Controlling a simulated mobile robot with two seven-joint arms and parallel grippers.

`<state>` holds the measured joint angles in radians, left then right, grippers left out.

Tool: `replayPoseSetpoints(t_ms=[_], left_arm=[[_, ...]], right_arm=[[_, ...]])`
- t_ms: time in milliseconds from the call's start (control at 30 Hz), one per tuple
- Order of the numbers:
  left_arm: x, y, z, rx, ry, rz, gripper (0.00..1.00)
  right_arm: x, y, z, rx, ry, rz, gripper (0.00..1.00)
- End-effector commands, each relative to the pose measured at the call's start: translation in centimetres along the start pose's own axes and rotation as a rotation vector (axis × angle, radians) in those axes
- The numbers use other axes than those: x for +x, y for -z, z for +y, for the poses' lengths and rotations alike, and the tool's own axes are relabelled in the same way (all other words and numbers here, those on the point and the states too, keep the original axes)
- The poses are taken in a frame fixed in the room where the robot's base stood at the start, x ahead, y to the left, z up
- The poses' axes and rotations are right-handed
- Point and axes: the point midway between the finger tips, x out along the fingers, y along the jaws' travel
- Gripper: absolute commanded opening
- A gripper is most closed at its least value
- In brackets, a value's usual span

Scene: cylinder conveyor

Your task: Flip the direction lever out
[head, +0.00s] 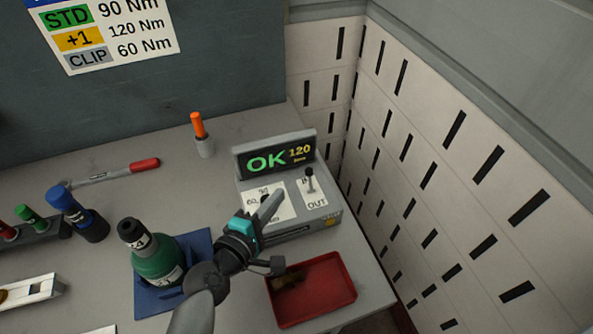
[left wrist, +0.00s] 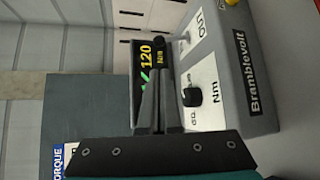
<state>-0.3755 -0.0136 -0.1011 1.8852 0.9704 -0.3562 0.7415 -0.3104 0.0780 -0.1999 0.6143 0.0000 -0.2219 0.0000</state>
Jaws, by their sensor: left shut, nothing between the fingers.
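The grey control box (head: 310,222) stands at the right end of the bench, with a lit display (head: 272,156) reading OK 120. The direction lever (head: 310,179) is a small stick with a black knob on the box's right side. The word OUT is printed on the side nearer me, and the lever's knob points toward the display, away from OUT. My left gripper (head: 274,201) is shut and empty above the box's dial area, left of the lever and apart from it. In the left wrist view, the lever (left wrist: 186,41) and dial (left wrist: 192,96) show beyond my shut fingers (left wrist: 155,85).
A red tray (head: 336,284) with a dark brown item lies in front of the box. A green bottle-shaped tool (head: 158,262) stands on a blue mat at left. An orange-topped holder (head: 201,134) stands behind. A slotted wall (head: 440,170) closes off the right.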

Motion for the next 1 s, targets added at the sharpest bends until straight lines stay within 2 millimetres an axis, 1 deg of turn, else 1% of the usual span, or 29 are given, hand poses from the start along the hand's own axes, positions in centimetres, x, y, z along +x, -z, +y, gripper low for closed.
replayPoseSetpoints(t_ms=[167,400,600,800,1000], left_arm=[[1.6,0.0,0.1,-0.001,-0.003,0.000,0.00],[5.6,0.0,0.1,0.001,-0.002,-0.001,0.00],[8.3,0.0,0.0,0.000,-0.001,0.000,0.00],[9.6,0.0,0.0,0.001,0.000,0.001,0.00],[9.9,0.0,0.0,0.001,0.000,0.001,0.00]], right_arm=[[0.0,0.6,0.1,-0.001,-0.002,0.009,0.50],[0.2,1.1,0.2,-0.001,-0.003,0.018,0.50],[0.5,1.1,0.3,-0.001,-0.004,0.020,0.50],[0.7,1.1,0.3,-0.001,-0.004,0.020,0.50],[0.7,1.1,0.3,-0.001,-0.004,0.020,0.50]])
